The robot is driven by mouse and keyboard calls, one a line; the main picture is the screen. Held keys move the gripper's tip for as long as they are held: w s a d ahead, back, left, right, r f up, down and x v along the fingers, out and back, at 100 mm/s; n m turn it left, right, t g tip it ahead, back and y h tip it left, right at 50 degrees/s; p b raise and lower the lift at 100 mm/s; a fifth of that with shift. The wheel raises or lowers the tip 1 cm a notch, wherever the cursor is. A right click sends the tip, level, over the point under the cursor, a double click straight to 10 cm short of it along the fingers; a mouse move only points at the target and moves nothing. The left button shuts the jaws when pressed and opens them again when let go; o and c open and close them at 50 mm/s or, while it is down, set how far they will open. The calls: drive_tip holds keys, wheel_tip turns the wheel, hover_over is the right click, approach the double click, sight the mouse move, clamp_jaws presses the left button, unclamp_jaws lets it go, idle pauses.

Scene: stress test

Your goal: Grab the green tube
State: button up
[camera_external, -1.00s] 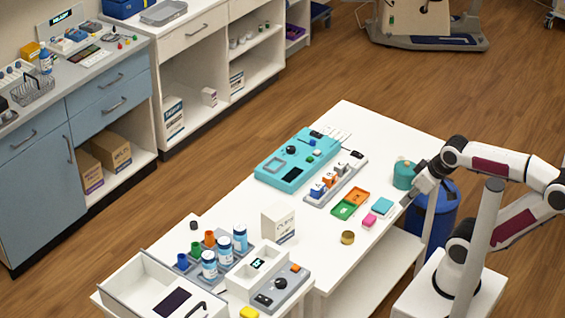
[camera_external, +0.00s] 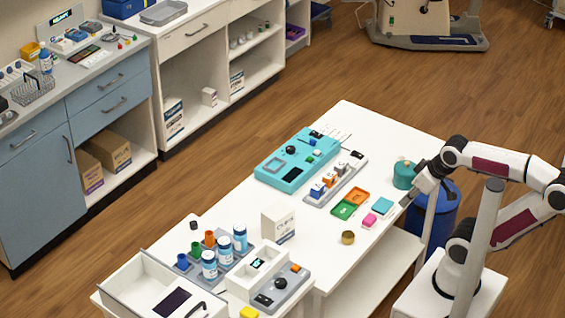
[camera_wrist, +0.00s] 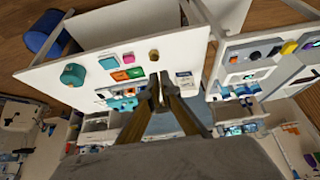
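The green tube (camera_external: 197,249) stands upright in a grey rack at the near left of the white table. A blue tube (camera_external: 183,261) and an orange tube (camera_external: 210,238) stand on either side of it, with white-and-blue bottles in front. My gripper (camera_external: 406,199) is far to the right of it, by the table's right edge, near the pink and teal blocks. In the wrist view my gripper's two fingers (camera_wrist: 159,88) converge, with nothing visibly held between them; their opening is unclear. I cannot make out the green tube in the wrist view.
A white box (camera_external: 279,225) stands between the rack and my gripper. A brass cylinder (camera_external: 348,238), a green-and-orange tray (camera_external: 343,210) and a teal pot (camera_external: 403,174) are on the right half. A white bin (camera_external: 135,272) and grey device lie near the rack.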

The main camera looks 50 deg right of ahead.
drive_tip(key=o, duration=0.7)
